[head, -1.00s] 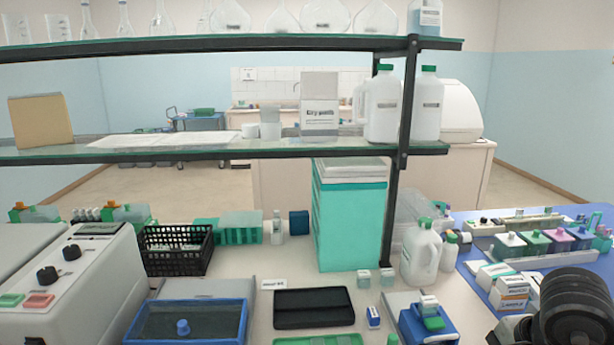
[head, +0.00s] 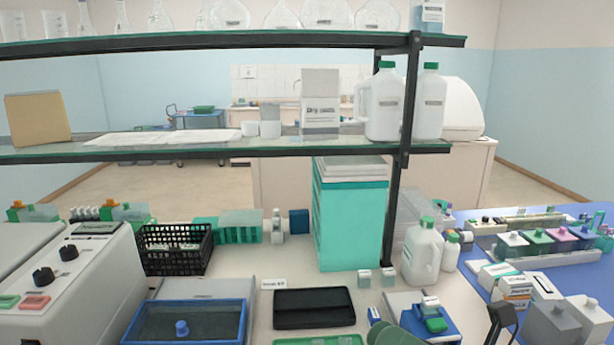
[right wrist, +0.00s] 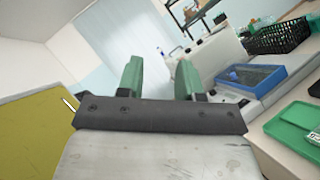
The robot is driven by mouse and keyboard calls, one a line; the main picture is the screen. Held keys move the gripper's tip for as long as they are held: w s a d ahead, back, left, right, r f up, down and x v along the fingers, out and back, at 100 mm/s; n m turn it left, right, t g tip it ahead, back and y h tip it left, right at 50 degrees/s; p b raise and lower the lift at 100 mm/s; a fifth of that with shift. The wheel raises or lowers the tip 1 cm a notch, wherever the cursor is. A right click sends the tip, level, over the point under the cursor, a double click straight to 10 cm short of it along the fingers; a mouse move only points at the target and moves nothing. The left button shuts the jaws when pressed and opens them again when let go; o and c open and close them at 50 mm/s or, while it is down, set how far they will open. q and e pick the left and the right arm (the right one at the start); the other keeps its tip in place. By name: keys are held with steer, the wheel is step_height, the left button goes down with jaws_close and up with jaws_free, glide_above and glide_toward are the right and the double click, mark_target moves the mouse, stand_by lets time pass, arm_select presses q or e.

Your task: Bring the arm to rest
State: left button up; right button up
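My right gripper (head: 384,324) shows at the bottom edge of the head view, right of the black case, its green fingers in front of the bench. In the right wrist view my right gripper (right wrist: 158,78) has its two green fingers apart with nothing between them. It is open and empty, and tilted relative to the room. A dark piece at the lower right of the head view appears to be part of my right arm. My left gripper is not in view.
The bench holds a blue-rimmed tray (head: 152,335), black case (head: 314,308), black basket (head: 176,262), white jug (head: 422,252) and blue slide holder (head: 440,336). Grey boxes (head: 552,327) stand at lower right on a blue mat (head: 470,218). A shelf (head: 225,151) spans above.

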steer(key=w+d+f+m+t+h, duration=0.2)
steer(key=w+d+m+t+h, duration=0.25)
steer(key=m+t+h, duration=0.75)
steer(key=s+d+f+m+g+h, duration=0.1)
steer(key=d+f+m+g+h, duration=0.3)
steer(key=f+m, duration=0.5)
steer(key=s+d+f+m+g+h, duration=0.15)
steer(key=d+f+m+h, duration=0.4)
steer(key=m, duration=0.55)
steer(key=s+a+f+m+g, duration=0.3)
steer(key=s+f+m+g, duration=0.3)
steer(key=s+f+g, duration=0.8)
step_height(320, 180, down, 28)
steer(key=s+f, duration=0.1)
steer(key=s, duration=0.1)
steer(key=s+d+f, duration=0.3)
steer(key=s+f, duration=1.1)
steer(key=s, duration=0.2)
steer(key=shift+f+g, duration=0.4)
steer(key=shift+g, duration=0.05)
